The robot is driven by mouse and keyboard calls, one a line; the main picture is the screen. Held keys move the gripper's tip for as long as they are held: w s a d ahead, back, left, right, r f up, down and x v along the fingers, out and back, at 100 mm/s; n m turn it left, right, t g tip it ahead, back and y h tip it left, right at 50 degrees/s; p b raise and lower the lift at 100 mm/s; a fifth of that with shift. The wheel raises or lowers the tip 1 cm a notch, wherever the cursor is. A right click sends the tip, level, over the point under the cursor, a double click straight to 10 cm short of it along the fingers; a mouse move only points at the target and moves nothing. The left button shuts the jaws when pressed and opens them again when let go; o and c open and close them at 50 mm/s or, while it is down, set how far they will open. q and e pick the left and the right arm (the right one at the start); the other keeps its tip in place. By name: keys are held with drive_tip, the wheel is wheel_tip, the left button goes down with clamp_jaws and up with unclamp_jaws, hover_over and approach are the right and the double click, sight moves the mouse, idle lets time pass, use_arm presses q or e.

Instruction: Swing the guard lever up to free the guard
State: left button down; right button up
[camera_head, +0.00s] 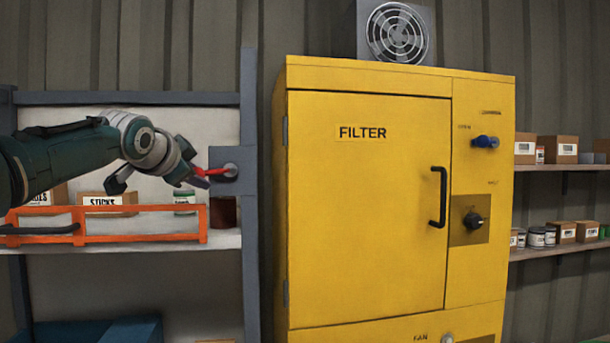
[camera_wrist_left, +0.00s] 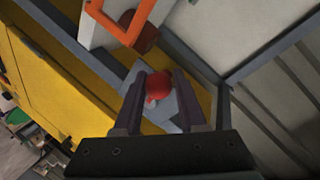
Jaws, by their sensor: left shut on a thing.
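The guard lever (camera_head: 214,171) is red and sits on a grey plate on the rack's right post. In the head view it lies roughly level, pointing left from its pivot. My left gripper (camera_head: 197,178) is at the lever's left end and is shut on it. In the left wrist view the lever's red end (camera_wrist_left: 157,86) shows between the two fingers of my left gripper (camera_wrist_left: 160,90). The guard (camera_head: 140,209) is an orange rail frame across the front of the shelf, below the lever; part of it also shows in the left wrist view (camera_wrist_left: 128,36). My right gripper is out of view.
A yellow filter cabinet (camera_head: 367,220) with a black handle stands close to the right of the rack post (camera_head: 249,200). Boxes (camera_head: 108,199) and a can stand on the shelf behind the guard. More shelves (camera_head: 560,250) with boxes and cans are at the far right.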

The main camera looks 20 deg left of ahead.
use_arm(q)
drive_tip(key=shift+d+r+m+g+p, duration=0.1)
drive_tip(key=shift+r+m+g+p, duration=0.2)
drive_tip(key=shift+r+m+p, duration=0.3)
drive_tip(key=shift+w+d+r+m+y+p, duration=0.1)
drive_tip(key=shift+r+m+y+p, duration=0.3)
drive_tip(key=shift+m+y, duration=0.1)
drive_tip(key=shift+w+r+m+g+y+p, duration=0.1)
drive_tip(key=shift+r+m+g+y+p, duration=0.25)
drive_tip(key=shift+m+g+p, duration=0.3)
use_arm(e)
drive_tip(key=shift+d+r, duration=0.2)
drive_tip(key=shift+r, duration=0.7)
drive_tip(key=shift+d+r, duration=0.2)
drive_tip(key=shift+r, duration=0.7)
use_arm(q)
drive_tip(key=shift+d, duration=0.1)
drive_tip(key=c, duration=0.6)
unclamp_jaws()
drive_tip(key=shift+o, duration=0.2)
